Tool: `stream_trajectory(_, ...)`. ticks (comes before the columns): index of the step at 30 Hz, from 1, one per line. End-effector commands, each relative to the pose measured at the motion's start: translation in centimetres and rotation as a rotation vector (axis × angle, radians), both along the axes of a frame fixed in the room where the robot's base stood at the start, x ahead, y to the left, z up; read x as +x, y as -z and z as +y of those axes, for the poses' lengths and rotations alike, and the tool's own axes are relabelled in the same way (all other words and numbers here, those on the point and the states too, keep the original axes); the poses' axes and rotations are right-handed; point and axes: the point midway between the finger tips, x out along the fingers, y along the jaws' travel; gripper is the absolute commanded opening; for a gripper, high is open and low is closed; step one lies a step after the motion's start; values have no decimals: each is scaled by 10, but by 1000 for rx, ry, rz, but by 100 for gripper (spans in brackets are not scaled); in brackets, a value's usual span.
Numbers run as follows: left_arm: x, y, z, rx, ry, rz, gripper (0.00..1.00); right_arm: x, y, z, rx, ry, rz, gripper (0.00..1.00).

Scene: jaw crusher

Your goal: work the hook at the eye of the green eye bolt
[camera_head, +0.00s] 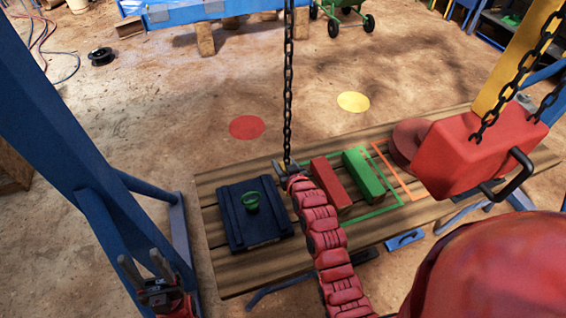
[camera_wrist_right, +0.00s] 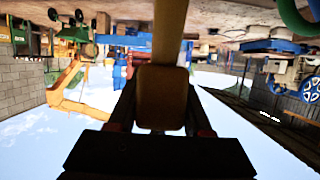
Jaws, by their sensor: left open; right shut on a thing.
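The green eye bolt (camera_head: 251,203) stands on a dark blue block (camera_head: 236,229) on the wooden platform. My right gripper (camera_head: 288,166) is at the lower end of a hanging black chain (camera_head: 288,90), to the right of the eye bolt and apart from it. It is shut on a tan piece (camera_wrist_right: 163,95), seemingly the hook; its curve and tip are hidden. Part of a green ring (camera_wrist_right: 301,18), likely the eye, shows in the top right of the right wrist view. My left gripper (camera_head: 141,258) is open and empty at the lower left.
A red block (camera_head: 329,184) and a green block (camera_head: 364,175) lie on the platform (camera_head: 222,266) right of my right gripper. A large red hoist body (camera_head: 470,150) with chains hangs at the right. A blue post (camera_head: 70,130) stands at the left.

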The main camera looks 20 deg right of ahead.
Motion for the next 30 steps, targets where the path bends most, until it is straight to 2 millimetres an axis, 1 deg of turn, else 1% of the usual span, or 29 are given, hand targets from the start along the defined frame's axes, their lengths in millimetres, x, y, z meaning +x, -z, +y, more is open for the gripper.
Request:
stream_trajectory(17,0,-1,0,0,0,0,50,-2,0,0,0,0,1,0)
stream_trajectory(23,0,-3,0,0,0,0,50,-15,0,-1,0,0,4,0)
stream_trajectory(30,0,-5,0,0,0,0,50,-30,-6,-1,0,0,-4,0)
